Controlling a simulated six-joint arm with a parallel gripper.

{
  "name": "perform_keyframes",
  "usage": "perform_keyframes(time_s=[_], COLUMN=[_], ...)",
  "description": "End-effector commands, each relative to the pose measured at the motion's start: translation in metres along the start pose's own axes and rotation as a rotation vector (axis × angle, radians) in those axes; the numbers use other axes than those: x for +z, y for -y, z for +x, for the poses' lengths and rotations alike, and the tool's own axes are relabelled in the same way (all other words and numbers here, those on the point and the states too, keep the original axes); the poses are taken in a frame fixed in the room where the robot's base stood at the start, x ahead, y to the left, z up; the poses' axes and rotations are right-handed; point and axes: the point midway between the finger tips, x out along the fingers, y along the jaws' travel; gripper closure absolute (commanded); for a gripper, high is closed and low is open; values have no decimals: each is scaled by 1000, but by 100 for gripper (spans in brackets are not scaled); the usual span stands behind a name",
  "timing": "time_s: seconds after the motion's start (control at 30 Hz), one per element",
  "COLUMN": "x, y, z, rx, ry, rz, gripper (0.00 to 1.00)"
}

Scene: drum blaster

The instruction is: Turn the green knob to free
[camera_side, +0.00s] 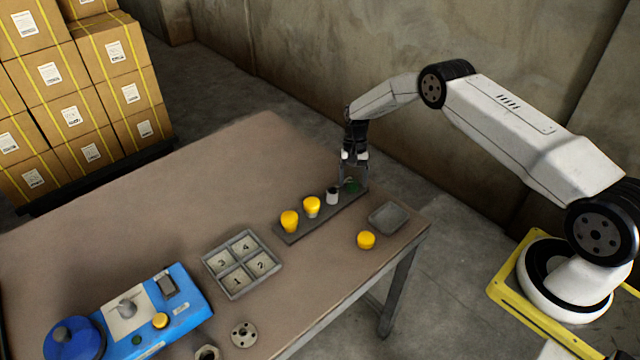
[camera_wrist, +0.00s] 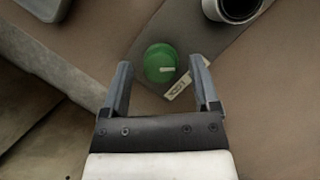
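The green knob (camera_side: 352,187) sits at the far end of a dark grey strip (camera_side: 290,236) on the table. My gripper (camera_wrist: 160,75) is open, with one finger on each side of the knob. Gaps show between the fingers and the knob. In the side view my gripper (camera_side: 353,170) points down over the knob.
On the strip stand a grey-white cylinder (camera_side: 332,196) and two yellow-topped pieces (camera_side: 311,207). A grey tray (camera_side: 388,218) and a yellow cap (camera_side: 366,240) are near the right edge. A numbered tray (camera_side: 241,264) and blue box (camera_side: 150,310) are farther left.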

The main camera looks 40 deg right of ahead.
Motion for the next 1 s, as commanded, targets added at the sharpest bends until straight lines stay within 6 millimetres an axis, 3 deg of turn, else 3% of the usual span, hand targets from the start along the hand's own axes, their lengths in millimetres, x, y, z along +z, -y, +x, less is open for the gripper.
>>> perform_keyframes(time_s=[0.43,1.0], x=[0,0], y=[0,0], z=[-10,-73], rx=[-1,0], ry=[-1,0], rz=[1,1], gripper=[22,22])
